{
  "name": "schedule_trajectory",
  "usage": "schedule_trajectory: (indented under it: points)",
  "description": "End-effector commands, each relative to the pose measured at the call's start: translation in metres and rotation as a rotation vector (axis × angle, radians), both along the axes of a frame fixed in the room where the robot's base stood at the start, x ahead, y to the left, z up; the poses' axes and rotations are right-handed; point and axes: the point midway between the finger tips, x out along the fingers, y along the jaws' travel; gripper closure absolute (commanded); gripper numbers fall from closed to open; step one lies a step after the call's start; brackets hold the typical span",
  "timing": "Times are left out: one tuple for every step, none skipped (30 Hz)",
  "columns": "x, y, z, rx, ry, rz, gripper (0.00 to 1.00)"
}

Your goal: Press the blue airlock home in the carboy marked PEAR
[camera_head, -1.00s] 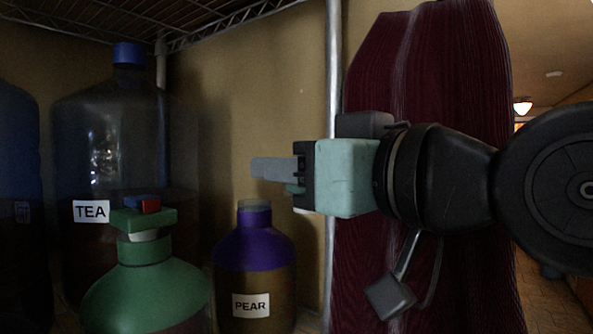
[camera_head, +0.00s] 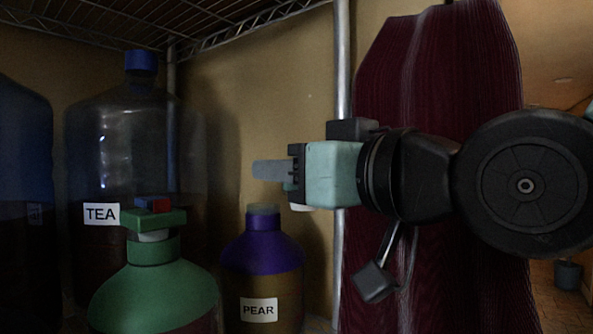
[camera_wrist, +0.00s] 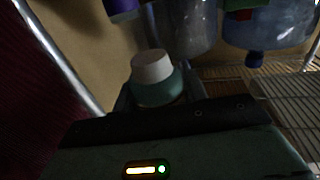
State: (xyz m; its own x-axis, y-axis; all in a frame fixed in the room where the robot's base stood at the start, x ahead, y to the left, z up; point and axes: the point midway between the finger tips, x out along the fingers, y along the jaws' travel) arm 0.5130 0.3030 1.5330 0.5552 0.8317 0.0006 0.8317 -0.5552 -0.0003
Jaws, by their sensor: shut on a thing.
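The carboy marked PEAR (camera_head: 262,251) has a purple shoulder and an open, pale neck. In the wrist view, which is upside down, a purple piece (camera_wrist: 122,7) at the top edge looks like part of it. My gripper (camera_head: 272,170) is above that neck and slightly right of it, with a gap between. It is shut on an airlock (camera_wrist: 156,84) with a teal body and white end; its colour looks more green than blue in this light. The white end (camera_head: 301,207) hangs just below my gripper in the head view. The fingers hide most of its body.
A green carboy (camera_head: 155,292) with a green top carrying red and blue pieces stands in front. The big TEA jug (camera_head: 130,130) with a blue cap is behind it, a dark blue jug (camera_head: 22,150) at far left. A metal post (camera_head: 341,60) and maroon curtain (camera_head: 440,80) are close by.

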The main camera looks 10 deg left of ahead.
Motion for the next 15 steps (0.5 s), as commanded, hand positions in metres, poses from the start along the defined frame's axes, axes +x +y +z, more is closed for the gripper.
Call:
schedule_trajectory:
  points:
    - [0.002,0.001,-0.001,0.000,0.000,-0.001,0.83]
    - [0.002,0.002,-0.001,-0.001,-0.001,-0.001,0.83]
    - [0.003,0.002,-0.001,-0.001,-0.001,-0.001,0.83]
    - [0.004,0.003,-0.001,-0.001,-0.001,-0.001,0.83]
    - [0.005,0.003,-0.001,-0.001,-0.001,-0.001,0.83]
    - [0.006,0.004,-0.001,0.000,0.000,-0.001,0.83]
    - [0.006,0.005,-0.001,0.000,0.000,-0.001,0.83]
    - [0.007,0.005,-0.001,0.000,0.000,-0.001,0.83]
    - [0.008,0.006,-0.001,0.000,0.000,-0.001,0.83]
    - [0.008,0.006,-0.001,0.000,0.000,-0.001,0.83]
    - [0.009,0.007,-0.001,0.000,0.000,-0.001,0.83]
    - [0.010,0.008,-0.002,0.000,0.000,-0.001,0.83]
    - [0.011,0.008,-0.002,-0.001,-0.001,-0.001,0.83]
    - [0.011,0.009,-0.002,-0.001,-0.001,-0.001,0.83]
    - [0.012,0.009,-0.002,-0.001,-0.001,-0.001,0.83]
